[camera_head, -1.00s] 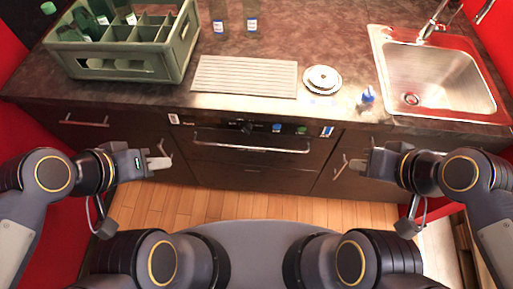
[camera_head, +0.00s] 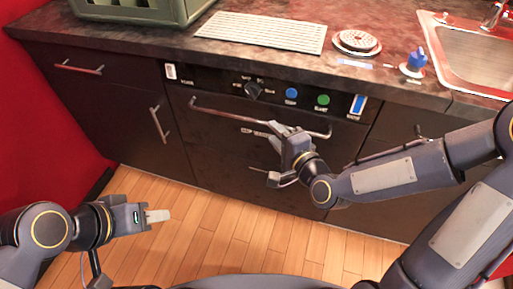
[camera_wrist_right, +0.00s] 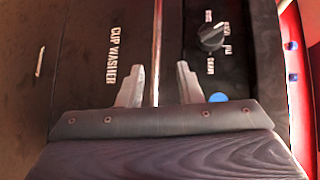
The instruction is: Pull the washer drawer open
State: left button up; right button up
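The washer drawer (camera_head: 225,145) is a dark front under the counter, flush with the cabinet, with a long horizontal metal bar handle (camera_head: 225,112). "CUP WASHER" lettering (camera_wrist_right: 112,55) shows on it in the right wrist view. My right gripper (camera_head: 270,130) is at the right half of the handle. In the right wrist view my right gripper (camera_wrist_right: 160,78) is open, with one finger on each side of the handle bar (camera_wrist_right: 157,40) and gaps between bar and fingers. My left gripper (camera_head: 157,216) is at the lower left, away from the drawer and empty; its finger opening is unclear.
A control panel with a knob (camera_head: 253,91), a blue button (camera_head: 291,93) and a green button (camera_head: 323,99) sits above the handle. A cabinet with a handle (camera_head: 159,123) is left of the drawer. The counter holds a green crate (camera_head: 140,12). Wooden floor (camera_head: 215,225) is clear.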

aim_at(261, 123)
jog(key=shift+m, duration=0.5)
jog(key=x, duration=0.8)
jog(key=shift+a+f+b, duration=0.25)
jog(key=shift+b, duration=0.15)
grip_shut()
